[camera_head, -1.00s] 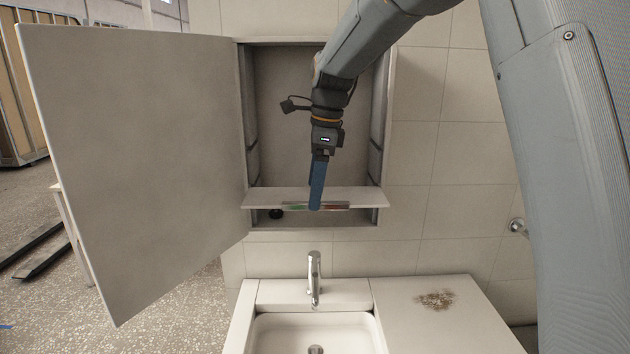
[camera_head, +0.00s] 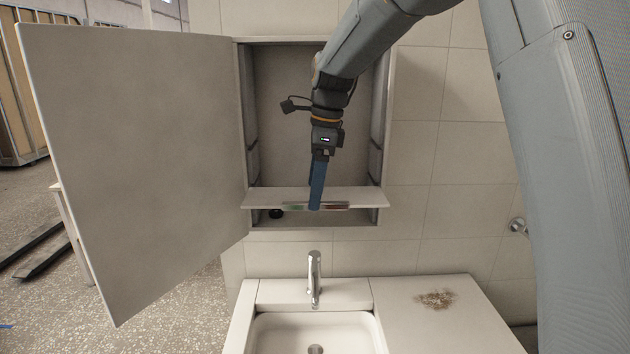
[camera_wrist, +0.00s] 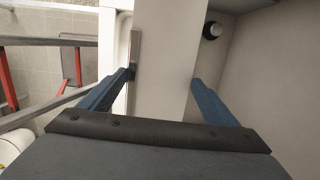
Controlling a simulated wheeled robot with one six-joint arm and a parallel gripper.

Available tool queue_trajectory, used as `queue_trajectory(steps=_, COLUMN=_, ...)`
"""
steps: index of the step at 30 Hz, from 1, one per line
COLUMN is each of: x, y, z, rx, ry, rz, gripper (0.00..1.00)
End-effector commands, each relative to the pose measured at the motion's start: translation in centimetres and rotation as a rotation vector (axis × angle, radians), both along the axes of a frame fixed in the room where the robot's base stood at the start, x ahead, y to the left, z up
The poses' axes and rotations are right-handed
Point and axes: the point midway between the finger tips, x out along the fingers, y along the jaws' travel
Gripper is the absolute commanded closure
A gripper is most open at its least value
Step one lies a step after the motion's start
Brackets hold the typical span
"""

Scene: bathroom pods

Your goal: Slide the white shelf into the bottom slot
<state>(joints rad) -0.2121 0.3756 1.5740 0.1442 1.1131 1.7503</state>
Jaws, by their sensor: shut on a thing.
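The white shelf (camera_head: 354,198) lies across the lower part of the open wall cabinet (camera_head: 391,120) in the head view, roughly level, with its front edge sticking out past the cabinet front. A shiny metal strip runs along that edge. My gripper (camera_head: 316,206) is shut on the shelf at about the middle of its front edge. In the wrist view the white shelf (camera_wrist: 163,60) lies between the two blue fingers of my gripper (camera_wrist: 163,82), with the metal strip beside the left finger. The slot and the shelf's rear edge are hidden.
The cabinet door (camera_head: 140,150) stands wide open at the left. A small black round thing (camera_head: 276,213) sits in the cabinet below the shelf. A tap (camera_head: 314,278) and basin (camera_head: 315,325) are below. A brown stain (camera_head: 435,299) marks the counter at right.

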Motion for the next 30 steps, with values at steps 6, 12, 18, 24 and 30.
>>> queue_trajectory(steps=6, x=0.4, y=0.0, z=0.0, rx=0.000, ry=-0.001, rz=0.000, gripper=0.53)
queue_trajectory(steps=12, x=0.9, y=0.0, z=0.1, rx=0.000, ry=-0.002, rz=0.000, gripper=0.53)
queue_trajectory(steps=18, x=1.4, y=0.0, z=0.0, rx=0.000, ry=-0.001, rz=0.000, gripper=0.53)
queue_trajectory(steps=24, x=1.8, y=0.0, z=0.1, rx=0.000, ry=-0.001, rz=0.000, gripper=0.53)
queue_trajectory(steps=30, x=2.2, y=-0.1, z=0.1, rx=0.000, ry=0.000, rz=0.000, gripper=0.53)
